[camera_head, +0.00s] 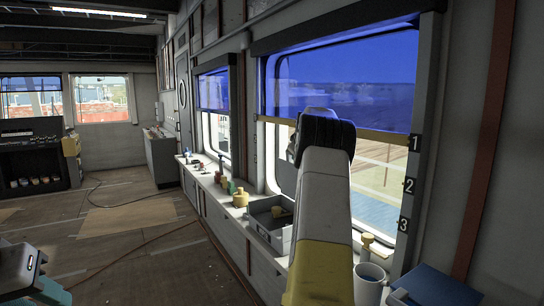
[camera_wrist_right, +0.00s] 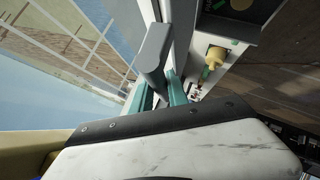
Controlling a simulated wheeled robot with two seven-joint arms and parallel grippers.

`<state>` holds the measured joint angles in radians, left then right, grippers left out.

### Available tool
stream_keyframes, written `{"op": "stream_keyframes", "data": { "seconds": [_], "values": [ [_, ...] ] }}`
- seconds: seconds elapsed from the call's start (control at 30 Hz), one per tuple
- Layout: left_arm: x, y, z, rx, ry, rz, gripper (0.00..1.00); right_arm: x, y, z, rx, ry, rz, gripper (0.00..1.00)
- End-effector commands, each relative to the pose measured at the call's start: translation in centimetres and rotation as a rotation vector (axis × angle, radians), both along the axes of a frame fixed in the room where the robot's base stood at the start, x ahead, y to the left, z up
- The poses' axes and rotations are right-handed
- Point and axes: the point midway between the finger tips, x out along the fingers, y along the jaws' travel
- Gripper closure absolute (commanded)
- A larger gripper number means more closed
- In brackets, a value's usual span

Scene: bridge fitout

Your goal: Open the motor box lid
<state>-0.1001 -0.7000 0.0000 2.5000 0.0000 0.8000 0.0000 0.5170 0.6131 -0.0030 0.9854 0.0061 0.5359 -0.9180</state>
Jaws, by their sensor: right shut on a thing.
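My right arm reaches up and forward in front of the window in the head view, and its gripper is hidden behind it. In the right wrist view the right gripper (camera_wrist_right: 162,92) has its teal fingers closed around a grey, rounded, lever-like piece (camera_wrist_right: 155,50) beside the pale window frame. I cannot tell whether this piece belongs to the motor box lid. No motor box is clearly recognisable in either view. Part of my left gripper (camera_head: 36,276), with grey and teal parts, shows at the lower left edge of the head view; its fingertips are not clear.
A window with a blue blind (camera_head: 350,85) is behind my right arm, beside markers 1, 2 and 3. The sill holds a grey open bin (camera_head: 262,231), yellow items (camera_head: 240,198), a white cup (camera_head: 369,284) and a blue object (camera_head: 440,288). The floor at left has cables.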

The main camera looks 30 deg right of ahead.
Motion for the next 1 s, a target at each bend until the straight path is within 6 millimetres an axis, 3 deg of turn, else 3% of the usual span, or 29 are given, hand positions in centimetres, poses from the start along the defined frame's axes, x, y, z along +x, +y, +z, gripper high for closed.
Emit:
{"op": "stream_keyframes", "data": {
  "seconds": [0.3,0.33,0.43,0.77,1.0],
  "values": [
    [0.0,0.0,0.0,0.0,0.0,0.0,0.64,0.1,0.0,0.0,-0.001,-0.002,0.001,1.0],
    [0.0,0.0,0.0,0.0,0.0,0.0,0.64,0.1,0.0,0.0,-0.001,-0.002,0.001,0.76],
    [0.0,0.0,0.0,0.0,0.0,0.0,0.64,0.1,0.0,0.0,-0.001,-0.001,0.001,0.59],
    [0.0,0.0,0.0,0.0,0.0,0.0,0.64,-0.1,0.1,0.1,0.0,-0.001,0.001,0.59],
    [0.0,0.0,0.0,0.0,0.0,0.0,0.64,-2.4,1.1,2.1,-0.002,-0.001,0.0,0.59]
  ]
}}
